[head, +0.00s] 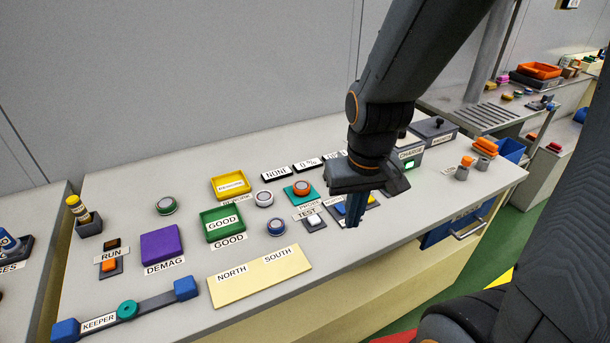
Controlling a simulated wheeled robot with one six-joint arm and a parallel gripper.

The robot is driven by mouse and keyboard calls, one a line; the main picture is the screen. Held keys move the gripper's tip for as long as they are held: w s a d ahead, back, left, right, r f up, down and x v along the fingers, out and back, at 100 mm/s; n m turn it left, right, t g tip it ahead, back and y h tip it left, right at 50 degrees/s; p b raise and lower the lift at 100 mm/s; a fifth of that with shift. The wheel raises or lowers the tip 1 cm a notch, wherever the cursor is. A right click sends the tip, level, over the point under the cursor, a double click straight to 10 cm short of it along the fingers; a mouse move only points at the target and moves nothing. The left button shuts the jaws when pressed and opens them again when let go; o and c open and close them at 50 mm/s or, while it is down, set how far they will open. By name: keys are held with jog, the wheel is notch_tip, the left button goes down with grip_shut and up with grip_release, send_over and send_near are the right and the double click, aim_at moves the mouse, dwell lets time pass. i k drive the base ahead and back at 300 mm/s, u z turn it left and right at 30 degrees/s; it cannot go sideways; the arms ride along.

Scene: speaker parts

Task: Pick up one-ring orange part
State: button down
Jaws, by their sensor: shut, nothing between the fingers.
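A round part with an orange top (302,187) sits on the teal pad (292,198) behind the PROBE and TEST labels. It is too small to count its rings. My gripper (354,217) points down with its blue fingers shut and empty, to the right of and nearer than that part, apart from it in the picture. The gripper and wrist partly hide the labels and items behind them. Other round parts stand nearby: a green-topped one (165,206), a pale-topped one (264,198) and a blue-topped one (276,227).
A yellow tray (228,191), a green GOOD tray (222,236), a purple DEMAG block (160,244) and a cream NORTH/SOUTH plate (262,285) occupy the bench. A grey box with a green light (409,165) stands at the right. The bench front below my gripper is clear.

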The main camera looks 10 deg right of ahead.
aim_at(301, 188)
jog(key=u, duration=1)
jog(key=k, duration=0.9)
jog(key=z, duration=0.8)
jog(key=i, duration=1.15)
jog(key=u, duration=0.3)
